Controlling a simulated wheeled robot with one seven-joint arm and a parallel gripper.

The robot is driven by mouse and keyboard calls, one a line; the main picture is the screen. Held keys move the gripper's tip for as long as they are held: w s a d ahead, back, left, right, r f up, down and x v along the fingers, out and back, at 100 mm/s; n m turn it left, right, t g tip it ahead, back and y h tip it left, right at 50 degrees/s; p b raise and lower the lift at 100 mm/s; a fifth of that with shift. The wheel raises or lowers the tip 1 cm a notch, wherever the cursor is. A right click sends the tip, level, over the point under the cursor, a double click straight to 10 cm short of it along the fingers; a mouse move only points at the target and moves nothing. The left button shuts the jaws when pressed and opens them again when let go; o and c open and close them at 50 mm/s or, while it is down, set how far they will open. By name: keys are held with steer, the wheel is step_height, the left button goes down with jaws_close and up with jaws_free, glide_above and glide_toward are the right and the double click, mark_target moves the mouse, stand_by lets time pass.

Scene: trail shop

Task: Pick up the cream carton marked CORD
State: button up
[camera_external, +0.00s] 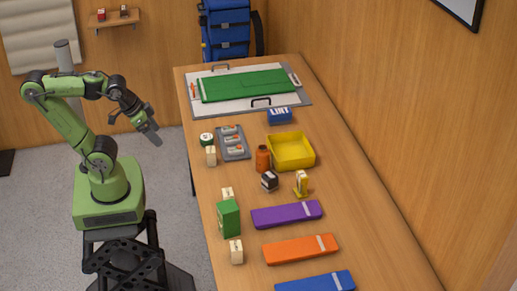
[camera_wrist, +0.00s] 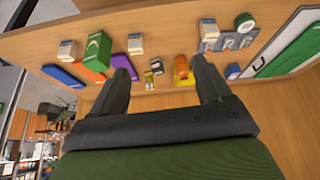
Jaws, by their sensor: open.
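Three small cream cartons stand along the table's left side in the external view: one beside the grey tray (camera_external: 211,156), one behind the green box (camera_external: 227,194), and one nearest the camera (camera_external: 236,251). They also show in the wrist view, at the right (camera_wrist: 209,28), middle (camera_wrist: 135,43) and left (camera_wrist: 67,49). Their markings are too small to read, so I cannot tell which says CORD. My gripper (camera_external: 152,138) is open and empty, off the table's left edge and apart from all the cartons. Its two spread fingers (camera_wrist: 164,78) show in the wrist view.
The table (camera_external: 345,205) also holds a green box (camera_external: 228,218), grey tray (camera_external: 236,154), yellow bin (camera_external: 309,150), orange bottle (camera_external: 262,158), dark box (camera_external: 269,181), and purple (camera_external: 285,215), orange (camera_external: 300,249) and blue (camera_external: 318,283) long boxes. The right strip is bare.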

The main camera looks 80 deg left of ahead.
steer(key=w+d+f+n+y+b, duration=0.1)
steer(key=w+d+f+b, duration=0.3)
steer(key=w+f, duration=0.3)
steer(key=m+t+h+b, duration=0.2)
steer(key=t+b, duration=0.6)
steer(key=b, duration=0.1)
glide_toward(236, 252)
steer(key=x, duration=0.4)
steer(key=a+x, duration=0.1)
steer(key=x, duration=0.3)
steer(key=a+f+b+x, duration=0.1)
steer(key=x, duration=0.3)
steer(key=shift+w+a+f, duration=0.1)
steer(key=shift+w+f, duration=0.05)
steer(key=shift+c, duration=0.4)
steer(key=c, duration=1)
